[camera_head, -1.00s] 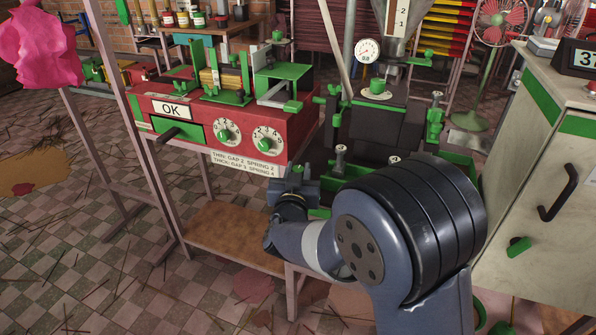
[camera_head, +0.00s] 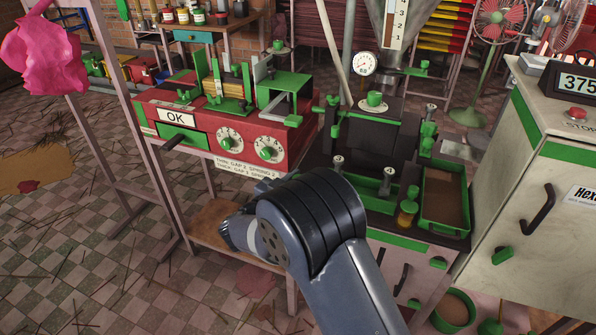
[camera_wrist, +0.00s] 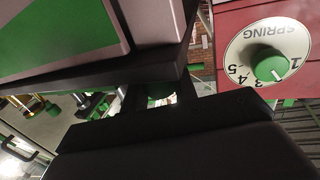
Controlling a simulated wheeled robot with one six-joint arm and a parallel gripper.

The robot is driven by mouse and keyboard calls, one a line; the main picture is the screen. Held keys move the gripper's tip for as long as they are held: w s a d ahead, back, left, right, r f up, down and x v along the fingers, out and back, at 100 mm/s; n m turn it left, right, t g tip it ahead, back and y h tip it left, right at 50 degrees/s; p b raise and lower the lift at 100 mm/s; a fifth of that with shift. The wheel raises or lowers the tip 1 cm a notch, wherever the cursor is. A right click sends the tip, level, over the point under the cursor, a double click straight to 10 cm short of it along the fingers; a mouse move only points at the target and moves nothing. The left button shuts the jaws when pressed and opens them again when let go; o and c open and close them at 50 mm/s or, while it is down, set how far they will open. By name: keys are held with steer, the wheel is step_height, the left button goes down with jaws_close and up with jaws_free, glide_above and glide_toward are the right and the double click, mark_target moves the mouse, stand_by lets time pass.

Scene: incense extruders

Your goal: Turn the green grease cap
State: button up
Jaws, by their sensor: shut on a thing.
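An amber cup with a green top (camera_head: 408,211), which looks like the grease cap, stands upright on the black extruder bed (camera_head: 388,206) in the head view, right of my arm. My gripper (camera_head: 266,186) is small and partly hidden behind my arm, below the front of the red machine, apart from that cup. In the wrist view, my dark jaws (camera_wrist: 158,96) are close together with a small green piece between them; I cannot tell what it is. A large green and pale panel, cut off by the frame, fills the upper left there.
The red machine (camera_head: 210,142) has two dials and an OK plate; its SPRING dial (camera_wrist: 268,57) is near in the wrist view. A green tray (camera_head: 444,200) lies right of the cup. A pale cabinet (camera_head: 545,180) stands at the right.

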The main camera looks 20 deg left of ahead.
steer(key=m+g+h+p, duration=0.1)
steer(key=m+g+h, duration=0.2)
steer(key=h, duration=0.2)
steer(key=shift+m, duration=0.4)
steer(key=shift+m+g+h, duration=1.9)
steer(key=shift+g+h, duration=0.1)
steer(key=shift+g, duration=0.2)
steer(key=shift+m+g+h, duration=0.3)
steer(key=shift+g, duration=0.1)
steer(key=o, duration=1)
